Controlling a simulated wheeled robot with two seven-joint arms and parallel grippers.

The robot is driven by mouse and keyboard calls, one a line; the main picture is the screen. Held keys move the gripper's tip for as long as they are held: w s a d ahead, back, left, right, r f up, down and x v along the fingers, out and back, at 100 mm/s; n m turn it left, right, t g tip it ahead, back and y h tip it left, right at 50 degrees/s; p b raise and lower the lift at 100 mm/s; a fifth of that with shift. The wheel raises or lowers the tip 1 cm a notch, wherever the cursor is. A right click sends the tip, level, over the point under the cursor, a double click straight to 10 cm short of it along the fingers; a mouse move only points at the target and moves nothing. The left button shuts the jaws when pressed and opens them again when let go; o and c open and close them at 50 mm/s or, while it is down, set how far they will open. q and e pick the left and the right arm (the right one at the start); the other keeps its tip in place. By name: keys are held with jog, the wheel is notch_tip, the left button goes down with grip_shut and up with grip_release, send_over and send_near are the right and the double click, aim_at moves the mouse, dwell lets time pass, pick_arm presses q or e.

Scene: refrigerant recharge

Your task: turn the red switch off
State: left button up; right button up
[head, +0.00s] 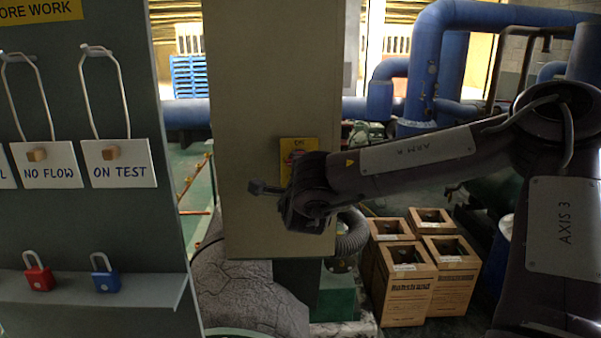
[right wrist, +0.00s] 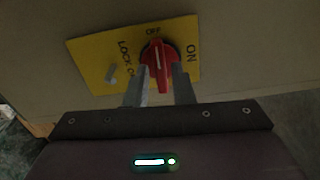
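The red switch (right wrist: 160,62) is a rotary knob on a yellow plate (right wrist: 97,50) marked OFF at the top, ON at the right and LOCK OFF at the left. Its white line points up toward OFF. In the right wrist view my right gripper (right wrist: 162,85) has its two fingers apart, one on each side of the knob's lower part; I cannot tell whether they touch it. In the head view the yellow plate (head: 298,148) shows on a beige panel, partly covered by my right wrist, and the switch is mostly hidden. My left gripper is not in view.
A grey board at left holds hanging tags, NO FLOW (head: 47,165) and ON TEST (head: 119,163). Its shelf (head: 150,291) carries a red padlock (head: 39,276) and a blue padlock (head: 105,277). Several cardboard boxes (head: 405,285) stand on the floor at right, with blue pipes (head: 425,75) behind.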

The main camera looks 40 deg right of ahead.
jog(key=shift+o, duration=0.5)
jog(key=shift+s, duration=0.1)
jog(key=b+v, duration=0.9)
dwell(0.8)
